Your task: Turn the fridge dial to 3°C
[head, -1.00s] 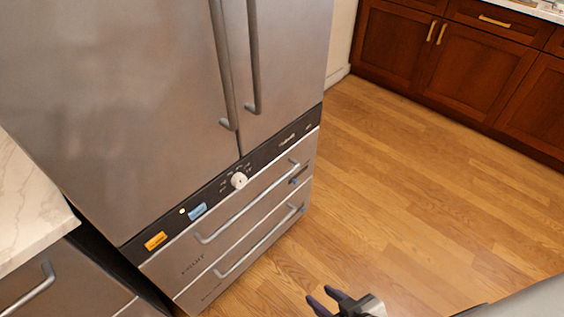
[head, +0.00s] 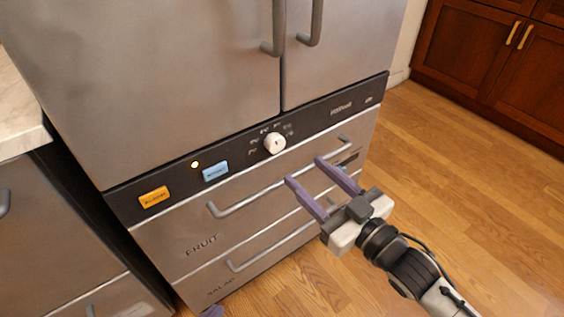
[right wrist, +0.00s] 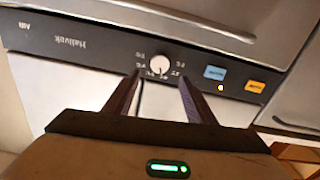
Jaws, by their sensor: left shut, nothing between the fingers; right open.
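The fridge dial (head: 274,143) is a round white knob on the dark control strip (head: 230,165), with small markings around it too blurred to read. Its setting cannot be told. My right gripper (head: 304,170) is open and empty, in front of the drawers, a little below and right of the dial in the head view. In the right wrist view, which shows the panel upside down, the dial (right wrist: 160,66) appears between the fingertips, beyond them and apart from them.
An orange label (head: 154,197), a blue label (head: 215,172) and a small light (head: 195,164) sit left of the dial. A drawer handle (head: 240,202) sticks out below it, and door handles (head: 277,30) above. The counter (head: 18,110) is at left; the wooden floor (head: 450,170) at right is clear.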

